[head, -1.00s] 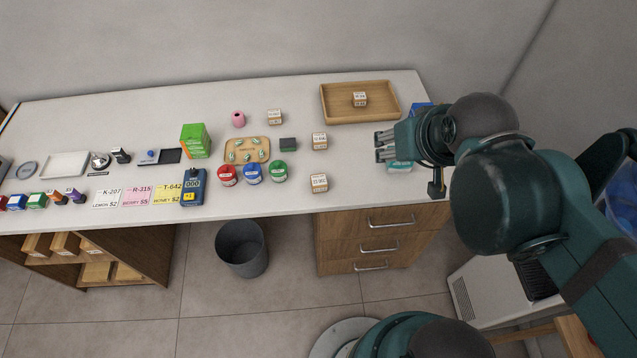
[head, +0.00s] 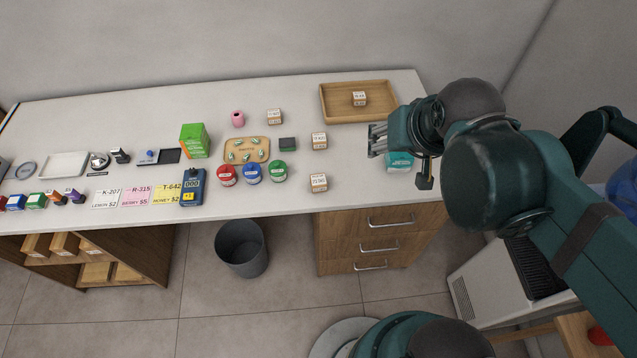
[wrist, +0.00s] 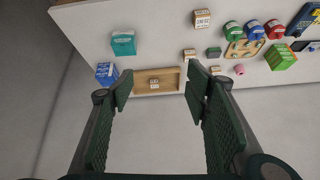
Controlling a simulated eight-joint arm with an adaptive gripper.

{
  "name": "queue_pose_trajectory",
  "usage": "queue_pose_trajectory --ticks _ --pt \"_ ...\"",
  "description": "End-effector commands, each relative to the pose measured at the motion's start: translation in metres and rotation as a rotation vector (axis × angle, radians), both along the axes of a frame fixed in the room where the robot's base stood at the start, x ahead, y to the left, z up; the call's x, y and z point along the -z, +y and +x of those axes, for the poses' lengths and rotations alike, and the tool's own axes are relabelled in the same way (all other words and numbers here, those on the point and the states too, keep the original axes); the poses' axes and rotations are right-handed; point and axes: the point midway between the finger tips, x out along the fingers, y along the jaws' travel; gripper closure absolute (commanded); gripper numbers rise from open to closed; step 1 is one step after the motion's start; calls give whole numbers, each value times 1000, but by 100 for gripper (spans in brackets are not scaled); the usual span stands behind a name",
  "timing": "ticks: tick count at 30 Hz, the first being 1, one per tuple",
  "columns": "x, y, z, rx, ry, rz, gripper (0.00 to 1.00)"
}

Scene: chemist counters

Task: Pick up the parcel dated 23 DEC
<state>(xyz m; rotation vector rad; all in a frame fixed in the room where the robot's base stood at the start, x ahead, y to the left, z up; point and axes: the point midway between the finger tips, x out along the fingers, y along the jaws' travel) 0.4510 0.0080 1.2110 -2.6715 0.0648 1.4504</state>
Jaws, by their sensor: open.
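Several small labelled parcels lie on the white counter. One parcel (head: 318,183) is near the front edge, another (head: 319,141) behind it, and a third (head: 274,117) farther back. One more parcel (head: 359,99) sits in the wooden tray (head: 325,108). The wrist view also shows the front parcel (wrist: 201,18) and the tray (wrist: 174,90). The date labels are too small to read surely. My gripper (head: 375,140) is open and empty, above the counter to the right of the loose parcels. In the wrist view, its open fingers (wrist: 160,88) flank the tray in the picture.
A teal box (head: 399,162) is below my gripper; a blue box (wrist: 106,73) shows in the wrist view. The counter around the front parcel is clear.

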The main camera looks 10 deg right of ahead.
Motion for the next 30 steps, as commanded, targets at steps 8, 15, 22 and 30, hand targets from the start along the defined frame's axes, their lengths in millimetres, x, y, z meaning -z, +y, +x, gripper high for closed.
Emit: queue_pose_trajectory --ticks 8,15,22,30 --pt "14 14 22 132 70 96 52" --pt "30 28 40 259 135 171 52" --pt "48 41 56 385 196 233 52" --pt "72 58 75 537 263 293 52"
